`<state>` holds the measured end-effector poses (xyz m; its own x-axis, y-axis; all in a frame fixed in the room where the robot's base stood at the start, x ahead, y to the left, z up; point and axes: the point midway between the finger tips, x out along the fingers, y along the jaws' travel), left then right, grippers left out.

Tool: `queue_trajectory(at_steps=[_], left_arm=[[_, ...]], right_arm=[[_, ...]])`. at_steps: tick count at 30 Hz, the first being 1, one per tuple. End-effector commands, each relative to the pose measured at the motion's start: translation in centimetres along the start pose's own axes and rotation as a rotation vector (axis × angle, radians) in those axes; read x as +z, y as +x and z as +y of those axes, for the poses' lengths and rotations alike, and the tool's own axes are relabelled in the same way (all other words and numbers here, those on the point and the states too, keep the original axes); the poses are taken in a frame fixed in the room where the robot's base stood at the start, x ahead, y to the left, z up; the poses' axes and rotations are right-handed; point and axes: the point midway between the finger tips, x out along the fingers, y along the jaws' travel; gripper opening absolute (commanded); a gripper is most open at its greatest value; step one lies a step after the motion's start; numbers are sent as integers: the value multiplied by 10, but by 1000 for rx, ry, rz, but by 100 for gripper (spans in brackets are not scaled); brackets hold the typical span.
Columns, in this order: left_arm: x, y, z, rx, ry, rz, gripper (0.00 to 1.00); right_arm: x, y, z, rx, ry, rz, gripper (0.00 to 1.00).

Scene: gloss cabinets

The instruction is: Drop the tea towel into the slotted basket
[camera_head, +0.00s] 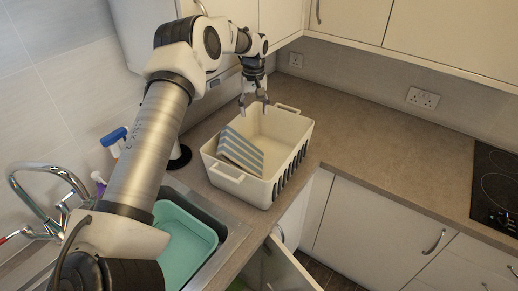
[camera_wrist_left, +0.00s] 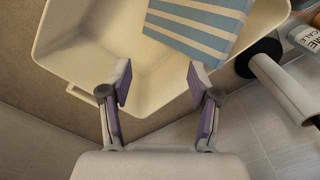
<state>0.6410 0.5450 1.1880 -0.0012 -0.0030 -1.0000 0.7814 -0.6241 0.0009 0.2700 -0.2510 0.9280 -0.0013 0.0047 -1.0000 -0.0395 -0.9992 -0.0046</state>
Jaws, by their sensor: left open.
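The tea towel (camera_head: 241,151), striped blue and cream, lies inside the slotted basket (camera_head: 286,187), leaning at its near left side. The basket is cream with dark slots along its right wall and stands on the counter. In the left wrist view the towel (camera_wrist_left: 198,28) shows at the top, inside the basket (camera_wrist_left: 52,62). My left gripper (camera_head: 254,108) is open and empty above the far part of the basket, apart from the towel. Its two spread fingers show in the left wrist view (camera_wrist_left: 158,84) with nothing between them. My right gripper is not in view.
A sink with a teal basin (camera_head: 188,246) and a tap (camera_head: 48,192) are at the lower left. A cabinet door (camera_head: 290,268) stands open below the counter. A black hob (camera_head: 496,188) is at the right. The counter right of the basket is clear.

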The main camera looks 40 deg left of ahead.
Motion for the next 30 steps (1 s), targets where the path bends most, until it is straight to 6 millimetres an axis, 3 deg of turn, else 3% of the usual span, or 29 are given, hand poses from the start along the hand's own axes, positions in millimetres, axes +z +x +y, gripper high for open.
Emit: queue_trajectory(at_steps=[9, 15, 30], left_arm=[[-1, -76, 1, 2, 0, 4, 62], [0, -108, 1, 0, 0, 1, 62], [0, -113, 1, -1, 1, 0, 62]], right_arm=[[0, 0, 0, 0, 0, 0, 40], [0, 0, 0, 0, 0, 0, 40], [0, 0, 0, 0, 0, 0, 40]])
